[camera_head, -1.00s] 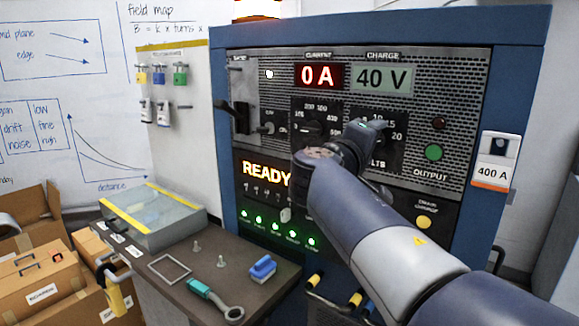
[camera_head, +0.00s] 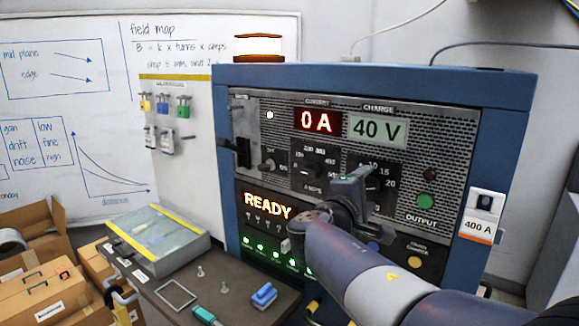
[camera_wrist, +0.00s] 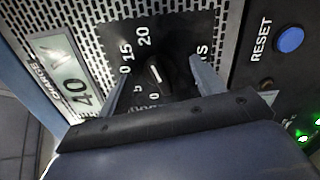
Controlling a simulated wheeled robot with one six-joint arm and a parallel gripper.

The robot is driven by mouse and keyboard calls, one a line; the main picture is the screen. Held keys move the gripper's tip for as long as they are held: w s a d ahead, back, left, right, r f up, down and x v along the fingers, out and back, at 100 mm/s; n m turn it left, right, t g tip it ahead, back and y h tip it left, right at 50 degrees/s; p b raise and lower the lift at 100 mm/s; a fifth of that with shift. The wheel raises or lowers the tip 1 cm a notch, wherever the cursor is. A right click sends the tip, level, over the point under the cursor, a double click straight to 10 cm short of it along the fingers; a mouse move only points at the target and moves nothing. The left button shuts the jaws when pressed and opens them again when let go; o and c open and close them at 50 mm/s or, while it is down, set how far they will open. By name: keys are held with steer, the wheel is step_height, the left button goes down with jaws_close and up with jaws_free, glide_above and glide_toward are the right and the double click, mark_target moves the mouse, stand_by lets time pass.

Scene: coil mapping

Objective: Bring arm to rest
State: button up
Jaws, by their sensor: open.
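My gripper (camera_head: 360,186) is in front of the lower right dial of the cabinet's panel, the one with 10, 15 and 20 around it. My arm reaches in from the lower right. In the wrist view my gripper (camera_wrist: 160,82) is open and empty, its two fingers wide apart. The black dial knob (camera_wrist: 157,74) shows between the fingers, and no finger visibly touches it. In the head view the gripper hides most of that dial.
The blue cabinet (camera_head: 380,74) reads 0 A, 40 V and READY. Cardboard boxes (camera_head: 40,275) stand at far left.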

steer(key=shift+r+n+p, duration=0.3)
steer(key=shift+n+p, duration=0.8)
steer(key=shift+p, duration=0.95)
steer(key=shift+n+p, duration=0.3)
steer(key=shift+p, duration=0.35)
steer(key=shift+f+n+p, duration=0.25)
steer(key=shift+n+p, duration=0.05)
steer(key=shift+p, duration=0.15)
steer(key=shift+d, duration=0.1)
